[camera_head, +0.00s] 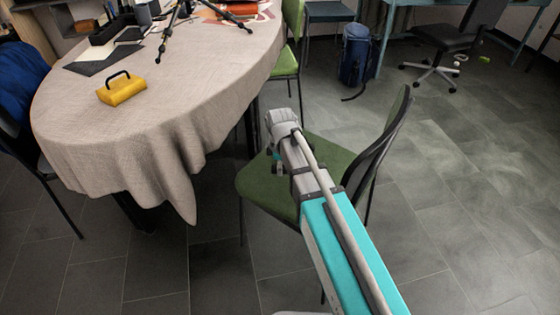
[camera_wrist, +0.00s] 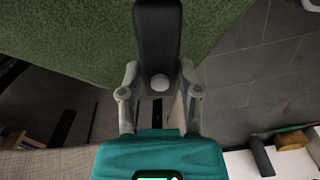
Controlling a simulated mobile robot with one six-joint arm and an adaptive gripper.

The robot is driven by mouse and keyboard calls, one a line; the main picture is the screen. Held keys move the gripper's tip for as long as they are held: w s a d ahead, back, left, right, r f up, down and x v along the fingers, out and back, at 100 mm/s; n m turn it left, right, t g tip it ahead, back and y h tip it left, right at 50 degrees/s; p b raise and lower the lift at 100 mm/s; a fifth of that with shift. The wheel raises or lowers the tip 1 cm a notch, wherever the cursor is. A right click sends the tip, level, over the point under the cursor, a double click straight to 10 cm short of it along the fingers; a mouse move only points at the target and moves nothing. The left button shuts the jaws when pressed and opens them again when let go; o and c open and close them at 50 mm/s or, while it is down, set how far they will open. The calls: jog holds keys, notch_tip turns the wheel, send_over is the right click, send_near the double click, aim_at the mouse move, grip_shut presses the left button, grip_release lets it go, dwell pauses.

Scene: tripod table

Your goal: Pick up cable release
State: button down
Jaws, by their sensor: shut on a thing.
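In the wrist view, a black, elongated cable release (camera_wrist: 157,32) with a round pale button lies between the fingers of my gripper (camera_wrist: 160,72). The fingers are shut on it, one on each side. A green chair seat (camera_wrist: 70,35) shows behind it; I cannot tell whether the release touches the seat. In the head view, my arm reaches over the green chair (camera_head: 255,186) beside the table. My gripper there is mostly hidden behind the wrist, and the cable release cannot be made out.
The clothed oval table (camera_head: 165,125) stands left of my arm, bearing a yellow case (camera_head: 122,90), a dark tripod (camera_head: 172,28) and other items. The chair's backrest (camera_head: 380,145) rises close to my arm. A blue backpack (camera_head: 355,55) stands on the floor behind. Open floor lies right.

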jog(key=s+r+p, duration=0.4)
jog(key=s+r, duration=0.1)
jog(key=s, duration=0.5)
jog(key=shift+s+d+r+p, duration=0.15)
jog(key=shift+d+r+p, duration=0.2)
jog(key=shift+d+p, duration=0.05)
jog(key=shift+r, duration=0.1)
